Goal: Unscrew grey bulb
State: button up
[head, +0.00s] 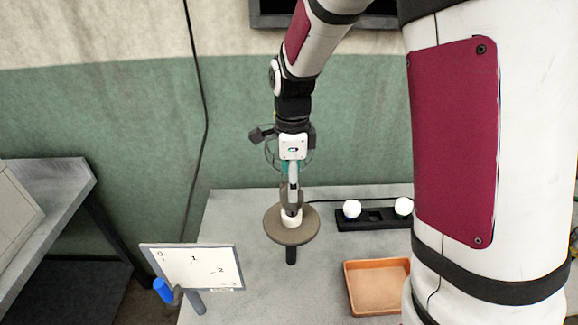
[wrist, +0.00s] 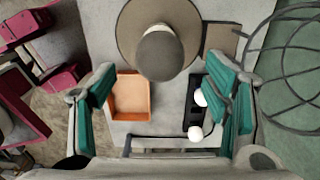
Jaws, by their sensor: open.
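The grey bulb (wrist: 160,56) stands on a round brown disc-topped stand (wrist: 130,40), with a pale collar at its base. In the head view the disc (head: 272,228) stands on the table, and the white collar (head: 291,219) shows at its middle. The grey bulb's dark body there is largely covered by my gripper (head: 291,200), which points down over it. In the wrist view my gripper (wrist: 162,78) is open, its teal-padded fingers wide apart. The bulb appears between them towards the top, with clear gaps on both sides.
A black holder (head: 375,218) with two white bulbs (head: 352,208) (head: 403,205) lies right of the stand. An orange tray (head: 348,290) sits at the front right. A numbered white board (head: 205,267) with a blue-tipped lever (head: 162,290) stands front left. A dark cable runs behind the stand.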

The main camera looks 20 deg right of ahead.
notch_tip(320, 180, down, 6)
jog(key=shift+r+b, duration=0.1)
jog(key=shift+b, duration=0.25)
jog(key=m+p, duration=0.1)
jog(key=m, duration=0.2)
jog(key=shift+s+p, duration=0.2)
jog(key=shift+p, duration=0.1)
jog(key=m+p, duration=0.1)
jog(key=m, duration=0.3)
jog(key=shift+p, duration=0.35)
jog(key=m+p, duration=0.1)
jog(key=m, duration=0.2)
jog(key=shift+m, duration=0.3)
jog(key=m, duration=0.3)
jog(key=shift+w+p, duration=0.15)
jog(key=shift+p, duration=0.15)
jog(key=c, duration=0.9)
jog(key=n, duration=0.4)
jog(key=shift+n, duration=0.4)
jog(key=n, duration=0.8)
jog(key=shift+n, duration=0.3)
jog(key=n, duration=0.3)
jog(key=shift+n+p, duration=0.3)
